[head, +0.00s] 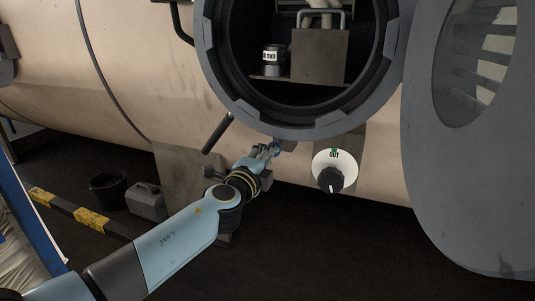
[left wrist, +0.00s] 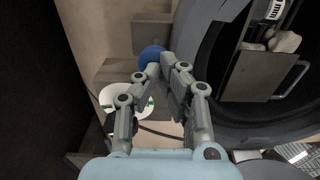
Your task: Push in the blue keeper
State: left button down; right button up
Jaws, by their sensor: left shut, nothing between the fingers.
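The blue keeper (left wrist: 151,54) is a round blue knob just below the round port's rim. In the left wrist view it shows just beyond my fingertips, its lower edge partly covered by them. In the head view only a little blue (head: 275,147) shows at my fingertips. My left gripper (head: 270,150) is shut and empty, its tips at the keeper; I cannot tell whether they touch it. The gripper also fills the middle of the left wrist view (left wrist: 155,70). My right gripper is not in view.
A white dial with a black knob (head: 331,179) and an "OUT" label sits right of the keeper. The open port (head: 220,105) holds a metal box (head: 320,57) and a small jar (head: 273,60). A black bar handle (head: 217,133) sticks out at left. The grey door (head: 425,150) stands at right.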

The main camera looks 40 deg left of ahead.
aim_at(272, 144)
pick_arm(q)
jog(key=shift+w, duration=0.1)
jog(key=b+x, duration=0.1)
jog(key=x, duration=0.2)
jog(key=shift+r, duration=0.2)
dwell(0.3)
